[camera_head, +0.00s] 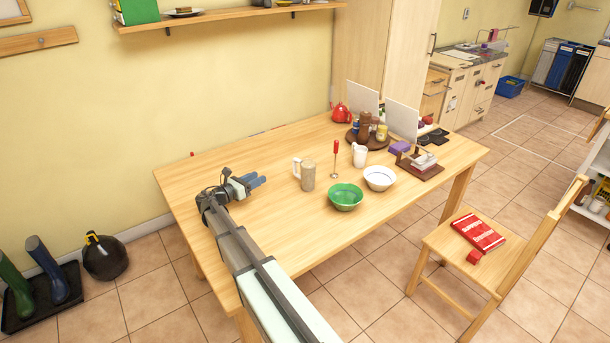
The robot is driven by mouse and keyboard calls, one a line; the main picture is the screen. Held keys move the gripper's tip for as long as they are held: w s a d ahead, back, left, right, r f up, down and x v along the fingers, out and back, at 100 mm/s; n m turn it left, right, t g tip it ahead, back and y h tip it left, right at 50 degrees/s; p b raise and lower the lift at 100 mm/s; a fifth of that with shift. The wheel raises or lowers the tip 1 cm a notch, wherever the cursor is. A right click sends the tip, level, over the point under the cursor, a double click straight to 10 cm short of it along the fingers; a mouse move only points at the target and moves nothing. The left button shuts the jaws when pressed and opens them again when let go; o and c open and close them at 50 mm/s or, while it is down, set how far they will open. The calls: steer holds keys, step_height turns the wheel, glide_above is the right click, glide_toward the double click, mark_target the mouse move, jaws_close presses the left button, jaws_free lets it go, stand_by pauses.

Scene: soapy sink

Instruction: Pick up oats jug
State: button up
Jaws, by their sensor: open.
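A tall, see-through jug (307,175) with beige contents and a pale handle on its left side stands upright on the wooden table; it looks like the oats jug. A smaller white jug (360,156) stands behind it to the right. My gripper (261,180) is over the left part of the table, to the left of the beige jug and apart from it. Its bluish fingers point right, towards the jug, with nothing seen between them. The finger gap is small in this view. My arm reaches in from the bottom edge.
A green bowl (345,196), a white bowl (380,178) and an upright red-handled utensil (336,148) stand near the jugs. A round tray (351,138) with jars and a red kettle (341,113) are farther back. The table (230,270) is clear around its front left.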

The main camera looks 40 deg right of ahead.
mark_target(295, 172)
steer(key=shift+m+g+h, duration=0.3)
steer(key=shift+m+g, duration=0.6)
steer(key=d, duration=0.1)
steer(key=s+d, duration=0.1)
steer(key=d, duration=0.1)
steer(key=shift+s+d+f, duration=0.4)
steer(key=d, duration=0.7)
steer(key=shift+w+d, duration=0.1)
steer(key=shift+w, duration=0.15)
steer(key=shift+d+r, duration=0.2)
steer(key=shift+d, duration=2.7)
jaws_close()
